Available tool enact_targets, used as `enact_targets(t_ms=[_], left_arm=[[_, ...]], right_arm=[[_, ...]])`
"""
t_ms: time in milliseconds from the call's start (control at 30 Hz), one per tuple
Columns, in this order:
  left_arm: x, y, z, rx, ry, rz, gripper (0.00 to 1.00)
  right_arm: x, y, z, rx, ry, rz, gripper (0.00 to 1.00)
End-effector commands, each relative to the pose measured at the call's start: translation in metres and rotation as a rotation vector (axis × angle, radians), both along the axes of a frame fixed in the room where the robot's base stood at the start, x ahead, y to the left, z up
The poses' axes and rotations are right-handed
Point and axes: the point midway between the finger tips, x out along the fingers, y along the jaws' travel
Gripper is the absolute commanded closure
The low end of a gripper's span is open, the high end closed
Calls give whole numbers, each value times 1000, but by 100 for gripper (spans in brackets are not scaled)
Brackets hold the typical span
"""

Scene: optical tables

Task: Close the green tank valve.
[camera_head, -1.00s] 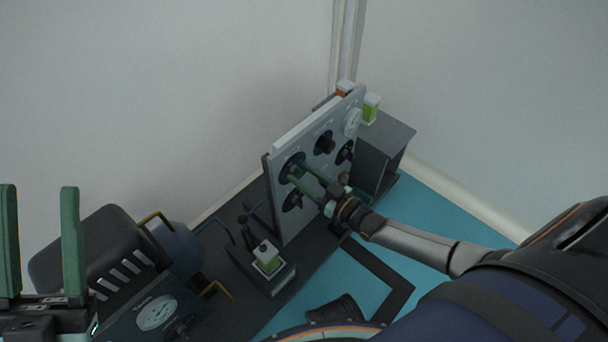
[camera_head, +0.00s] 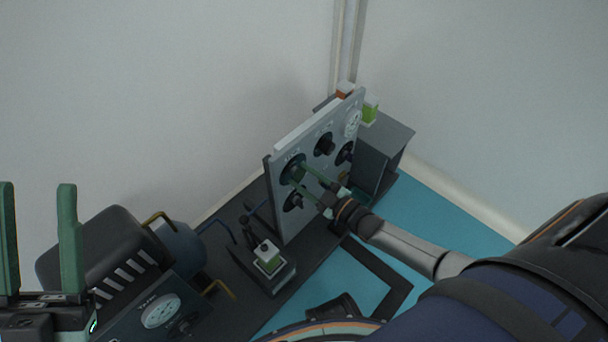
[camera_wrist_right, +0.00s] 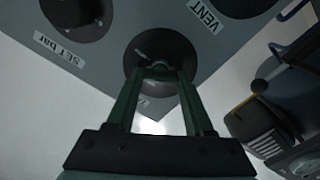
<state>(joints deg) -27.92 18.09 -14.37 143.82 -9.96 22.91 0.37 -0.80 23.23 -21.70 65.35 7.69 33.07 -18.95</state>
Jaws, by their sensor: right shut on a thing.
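A grey upright panel (camera_head: 318,182) carries several dark round knobs. My right gripper (camera_head: 297,176) reaches the upper left knob (camera_head: 287,163) from the front, its green fingers pointing at the panel. Neighbouring labels there read "SET bar" and "VENT". I cannot read which knob is the green tank valve. My left gripper (camera_head: 40,240) is open and empty at the left edge, away from the panel.
A small green-topped container (camera_head: 370,109) stands behind the panel near a grey box (camera_head: 384,150).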

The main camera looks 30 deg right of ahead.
Motion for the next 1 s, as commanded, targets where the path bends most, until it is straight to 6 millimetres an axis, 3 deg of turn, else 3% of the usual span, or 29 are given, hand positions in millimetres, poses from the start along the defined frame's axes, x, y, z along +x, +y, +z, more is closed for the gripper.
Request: enact_targets(t_ms=[600, 1000], left_arm=[[0, 1, 2, -6, -3, 2, 50], [0, 0, -3, 1, -4, 4, 50]], right_arm=[[-1, 1, -3, -551, -190, 0, 100], [-1, 2, -4, -829, -287, 0, 100]])
